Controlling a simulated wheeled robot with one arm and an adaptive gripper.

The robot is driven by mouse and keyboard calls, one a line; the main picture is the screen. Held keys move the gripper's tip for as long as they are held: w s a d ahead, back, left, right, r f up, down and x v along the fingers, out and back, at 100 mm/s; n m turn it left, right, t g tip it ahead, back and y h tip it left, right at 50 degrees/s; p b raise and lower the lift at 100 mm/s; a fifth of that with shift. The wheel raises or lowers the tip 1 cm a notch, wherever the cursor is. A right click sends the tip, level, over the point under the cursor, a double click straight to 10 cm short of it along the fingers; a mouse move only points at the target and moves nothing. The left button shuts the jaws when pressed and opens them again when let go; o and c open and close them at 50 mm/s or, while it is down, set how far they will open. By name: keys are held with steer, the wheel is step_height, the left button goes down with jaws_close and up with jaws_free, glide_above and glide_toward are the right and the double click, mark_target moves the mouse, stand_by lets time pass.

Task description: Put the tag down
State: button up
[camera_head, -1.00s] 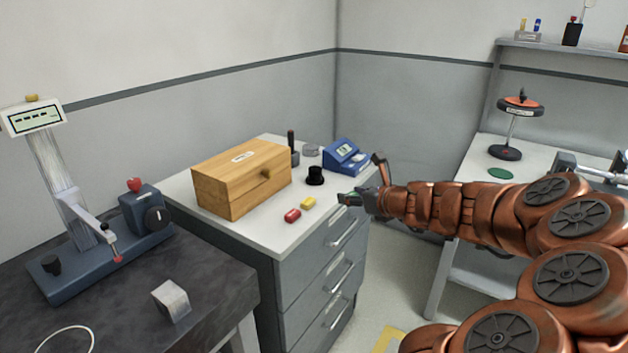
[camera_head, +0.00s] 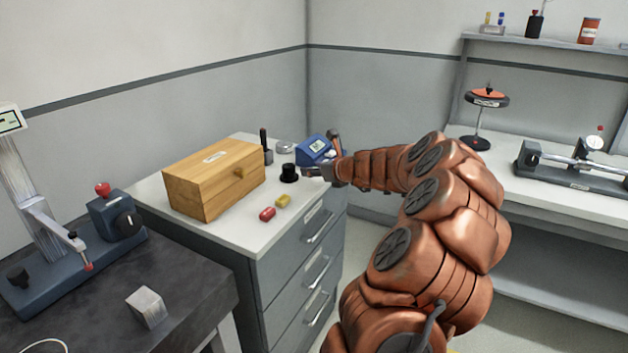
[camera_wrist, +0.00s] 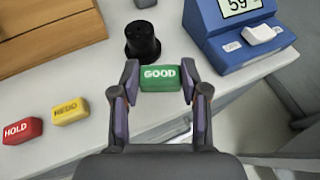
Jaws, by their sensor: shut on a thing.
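A green tag marked GOOD (camera_wrist: 160,77) is between the fingers of my gripper (camera_wrist: 160,85), which is shut on it. In the wrist view it is over the white cabinet top (camera_wrist: 95,85), just in front of a black cylinder (camera_wrist: 142,42). I cannot tell whether it touches the surface. In the head view my gripper (camera_head: 318,172) is at the cabinet's right side, and the tag cannot be made out there. A yellow REDO tag (camera_head: 283,201) and a red HOLD tag (camera_head: 267,214) lie on the cabinet top; both also show in the wrist view (camera_wrist: 71,111), (camera_wrist: 22,130).
A wooden box (camera_head: 215,180) stands on the left of the cabinet top. A blue device with a display (camera_head: 315,150) is behind my gripper. The cabinet's right edge is close by. Bare top lies between the REDO tag and the black cylinder.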

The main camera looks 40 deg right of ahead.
mark_target(314, 187)
steer(key=shift+w+d+f, duration=0.1)
steer(key=shift+w+d, duration=0.1)
steer(key=shift+w, duration=0.15)
steer(key=shift+f+b, duration=0.4)
steer(key=shift+f, duration=1.35)
steer(key=o, duration=0.9)
steer(key=shift+f, duration=0.1)
steer(key=shift+o, duration=0.2)
steer(key=shift+s+r, duration=0.3)
steer(key=shift+s, duration=0.1)
steer(key=v, duration=1.1)
steer(key=shift+p, duration=0.45)
steer(key=shift+a, duration=0.15)
